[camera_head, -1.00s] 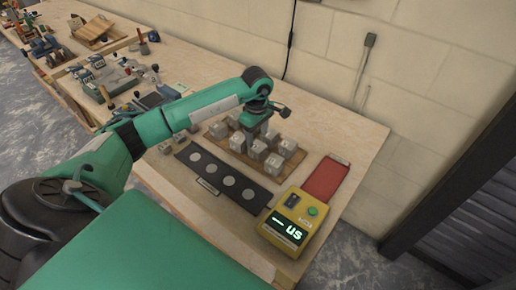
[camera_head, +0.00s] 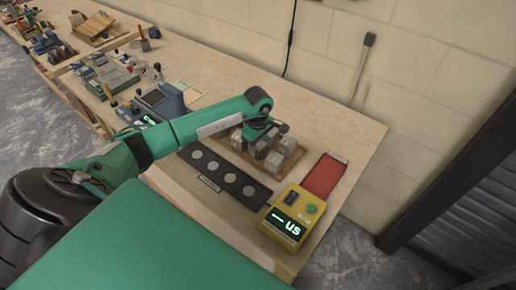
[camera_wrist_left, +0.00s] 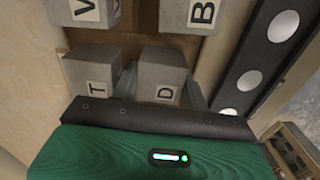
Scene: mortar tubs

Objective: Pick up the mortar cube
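Several grey mortar cubes (camera_head: 288,146) stand on a brown board (camera_head: 236,146) on the bench. In the left wrist view, a cube marked D (camera_wrist_left: 162,72) is straight ahead of my left gripper (camera_wrist_left: 161,88). A cube marked T (camera_wrist_left: 92,70) stands to its left; cubes marked V (camera_wrist_left: 88,8) and B (camera_wrist_left: 192,14) are behind. The grey fingers are apart, one on each side of the D cube; I cannot tell whether they touch it. In the head view my left gripper (camera_head: 257,136) is low among the cubes, its fingertips hidden. My right gripper is out of view.
A black strip with pale discs (camera_head: 229,178) lies in front of the board. A yellow meter (camera_head: 292,217) and a red mat (camera_head: 325,176) are to the right. Tools and a blue device (camera_head: 163,101) are to the left. A wall stands behind the bench.

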